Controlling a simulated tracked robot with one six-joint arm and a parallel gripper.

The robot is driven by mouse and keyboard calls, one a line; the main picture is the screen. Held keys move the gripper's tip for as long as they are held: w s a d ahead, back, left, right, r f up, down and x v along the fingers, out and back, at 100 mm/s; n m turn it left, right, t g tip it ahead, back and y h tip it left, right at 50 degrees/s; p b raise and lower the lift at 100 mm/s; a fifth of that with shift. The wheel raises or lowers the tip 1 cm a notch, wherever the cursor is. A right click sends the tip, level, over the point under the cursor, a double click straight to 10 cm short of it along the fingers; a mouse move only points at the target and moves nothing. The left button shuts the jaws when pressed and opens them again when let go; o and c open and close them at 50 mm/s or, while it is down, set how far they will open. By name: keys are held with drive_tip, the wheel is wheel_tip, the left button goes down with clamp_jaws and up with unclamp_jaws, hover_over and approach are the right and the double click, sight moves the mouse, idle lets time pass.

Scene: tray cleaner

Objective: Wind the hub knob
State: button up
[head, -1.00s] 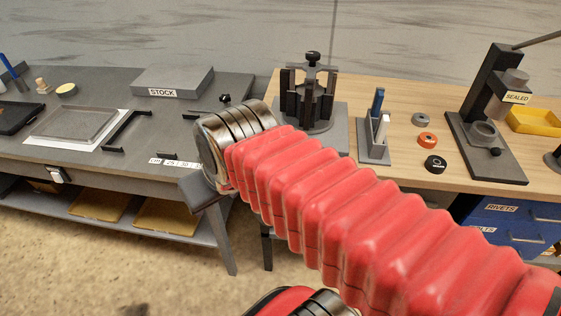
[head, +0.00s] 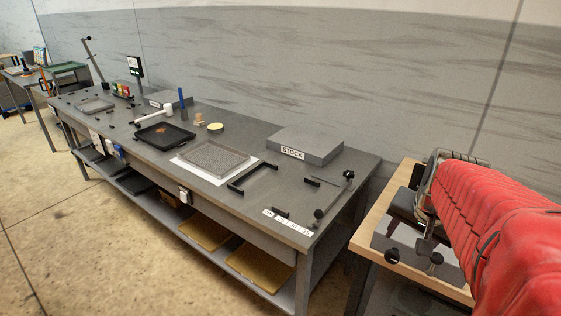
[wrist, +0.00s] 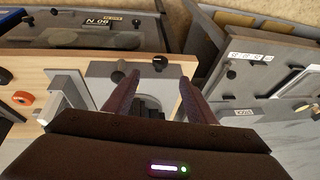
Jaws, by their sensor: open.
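My gripper (head: 410,225) points down over the wooden bench at the right of the head view. In the wrist view its two dark fingers (wrist: 157,82) stand apart with no thing clearly held. Dark parts of the clamp-like hub fixture (wrist: 150,104) show between and below the fingers, partly hidden by the gripper body. Its top knob cannot be made out. Two black knobs, one left (wrist: 118,75) and one right (wrist: 160,62), sit at the front edge of its grey plate (wrist: 103,69), beyond the fingertips. They also show in the head view, left (head: 392,255) and right (head: 436,258).
The long grey bench (head: 230,135) stands left of the wooden bench (head: 372,235), with a gap between. It carries a STOCK block (head: 305,146) and a black tray (head: 165,135). An orange ring (wrist: 22,98) and a pale holder (wrist: 66,92) lie left in the wrist view.

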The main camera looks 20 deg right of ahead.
sight(392, 258)
drive_tip(key=x, duration=1.3)
drive_tip(key=shift+w+f, duration=0.2)
drive_tip(key=shift+f, duration=0.15)
drive_tip(key=shift+c, duration=0.4)
drive_tip(key=c, duration=0.9)
drive_tip(key=shift+a, duration=0.4)
drive_tip(key=shift+c, duration=0.2)
drive_tip(key=shift+d, duration=0.35)
